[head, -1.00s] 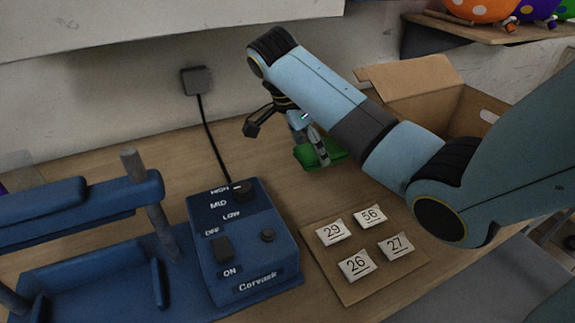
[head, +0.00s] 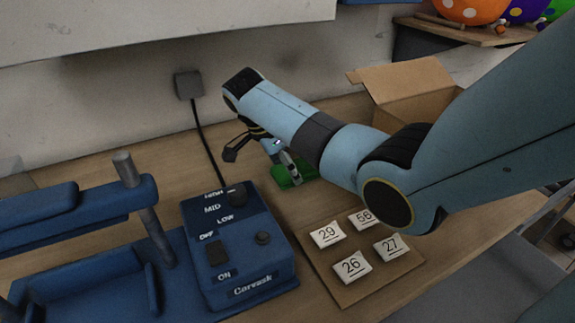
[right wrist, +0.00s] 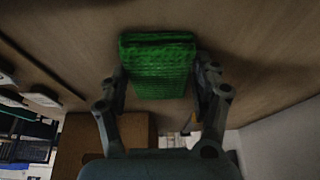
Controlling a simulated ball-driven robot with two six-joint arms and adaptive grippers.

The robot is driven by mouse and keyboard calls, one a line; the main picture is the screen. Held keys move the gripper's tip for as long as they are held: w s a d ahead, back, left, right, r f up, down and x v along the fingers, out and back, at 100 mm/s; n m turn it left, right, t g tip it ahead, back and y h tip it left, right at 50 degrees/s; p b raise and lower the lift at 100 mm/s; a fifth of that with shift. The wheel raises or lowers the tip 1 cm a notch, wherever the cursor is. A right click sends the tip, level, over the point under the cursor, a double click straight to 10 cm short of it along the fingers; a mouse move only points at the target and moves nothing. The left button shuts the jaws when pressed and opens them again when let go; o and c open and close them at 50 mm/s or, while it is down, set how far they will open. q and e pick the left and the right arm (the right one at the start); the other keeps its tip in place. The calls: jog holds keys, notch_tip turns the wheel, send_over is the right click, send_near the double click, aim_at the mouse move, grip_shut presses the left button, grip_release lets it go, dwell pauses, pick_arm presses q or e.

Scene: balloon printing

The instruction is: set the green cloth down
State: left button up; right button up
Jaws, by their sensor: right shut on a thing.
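The green cloth (head: 300,172) is a small folded block at the back of the wooden table, behind the number board in the head view. My right gripper (head: 289,172) reaches down to it and is shut on it. In the right wrist view the cloth (right wrist: 157,66) sits between the two fingertips of the right gripper (right wrist: 160,82), with the wooden table top close behind it. Whether its underside touches the table I cannot tell. My left gripper is not in view.
A blue control box (head: 237,250) and a blue press frame (head: 95,275) stand at the left. A board (head: 352,294) with number cards lies in front of the cloth. An open cardboard box (head: 415,90) stands at the back right. Bare table lies around the cloth.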

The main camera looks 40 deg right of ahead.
jog(key=o, duration=1)
jog(key=shift+o, duration=0.2)
jog(key=v, duration=1.2)
jog(key=shift+p, duration=0.4)
jog(key=shift+a, duration=0.1)
